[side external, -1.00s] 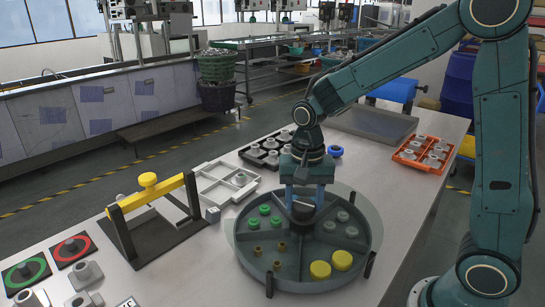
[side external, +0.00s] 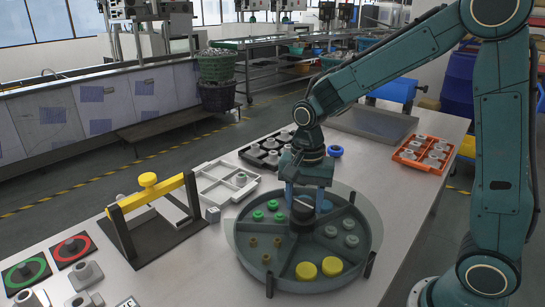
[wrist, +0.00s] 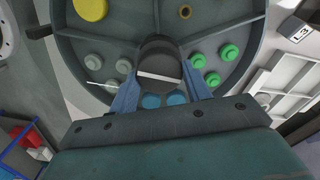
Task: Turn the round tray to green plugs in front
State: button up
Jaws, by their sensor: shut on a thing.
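The round grey tray (side external: 243,258) is divided into compartments with a dark knob (wrist: 160,62) at its centre. My gripper (side external: 304,208) points down and is shut on the knob, one finger on each side. In the side view, green plugs (side external: 258,216) are at the tray's back left, brass plugs (side external: 266,258) at the left front, yellow plugs (side external: 331,266) at the front, and grey plugs (side external: 351,240) at the right. Blue plugs (wrist: 152,101) show between my fingers in the wrist view; in the side view my gripper mostly hides them.
A yellow-topped press frame (side external: 149,180) stands left of the tray. A white divided tray (side external: 224,184) and a black tray (side external: 262,153) lie behind it. An orange tray (side external: 424,153) is at the back right. Small dark posts (side external: 269,285) stand at the round tray's rim.

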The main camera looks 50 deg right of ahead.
jog(key=o, duration=1.4)
jog(key=shift+r, duration=0.1)
notch_tip(320, 180, up, 14)
jog(key=shift+f, duration=0.15)
jog(key=shift+s, duration=0.1)
jog(key=s+n+t, duration=0.2)
jog(key=s+n, duration=0.2)
jog(key=s, duration=0.1)
jog(key=s+f+n+t, duration=0.1)
jog(key=s+n, duration=0.3)
jog(key=s, duration=0.2)
jog(key=s+n+t, duration=0.2)
jog(key=s+n, duration=0.2)
jog(key=s, duration=0.2)
jog(key=shift+d+f+n+t, duration=0.3)
jog(key=shift+d, duration=0.1)
